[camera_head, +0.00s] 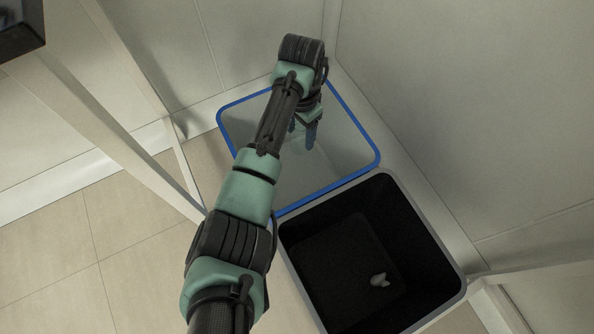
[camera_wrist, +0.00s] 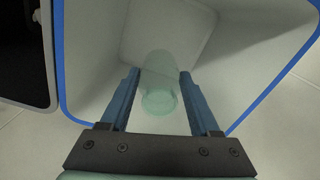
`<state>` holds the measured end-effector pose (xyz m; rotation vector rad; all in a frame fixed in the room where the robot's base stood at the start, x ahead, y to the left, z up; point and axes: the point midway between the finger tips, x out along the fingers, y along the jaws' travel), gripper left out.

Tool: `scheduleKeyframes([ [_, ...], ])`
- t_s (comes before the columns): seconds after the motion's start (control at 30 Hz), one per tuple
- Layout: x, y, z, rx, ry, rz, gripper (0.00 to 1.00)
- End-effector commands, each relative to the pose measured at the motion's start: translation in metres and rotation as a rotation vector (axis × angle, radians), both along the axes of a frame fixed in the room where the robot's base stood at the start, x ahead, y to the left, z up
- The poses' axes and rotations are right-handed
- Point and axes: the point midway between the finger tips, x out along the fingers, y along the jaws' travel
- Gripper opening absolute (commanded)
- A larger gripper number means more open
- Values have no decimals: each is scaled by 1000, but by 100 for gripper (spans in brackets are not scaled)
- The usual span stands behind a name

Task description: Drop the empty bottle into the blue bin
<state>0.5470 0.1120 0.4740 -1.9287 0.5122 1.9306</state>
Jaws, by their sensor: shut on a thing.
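The blue bin has a bright blue rim (camera_head: 359,122) and a pale, smooth inside; its rim also shows in the wrist view (camera_wrist: 60,60). My gripper (camera_head: 303,134) points down over the opening of this bin. In the wrist view its blue fingers (camera_wrist: 158,80) are shut on a translucent pale green bottle (camera_wrist: 160,95). The bottle points down into the bin, with the pale walls and floor behind it. In the head view the bottle is faint and mostly hidden behind my gripper.
A black bin with a grey rim (camera_head: 434,218) stands right beside the blue bin, nearer to me. Pale walls close in behind and to the right. A light frame post (camera_head: 110,140) stands at the left.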

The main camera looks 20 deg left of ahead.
Motion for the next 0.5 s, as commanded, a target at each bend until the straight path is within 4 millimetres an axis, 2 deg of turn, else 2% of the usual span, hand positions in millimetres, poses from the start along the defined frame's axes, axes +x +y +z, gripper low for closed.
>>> scheduleKeyframes([
  [0.2,0,0,1,0,-1,0,5],
  [0.23,0,0,1,0,-1,0,64],
  [0.4,0,0,0,0,-1,0,95],
  [0.5,0,0,0,0,-1,0,98],
])
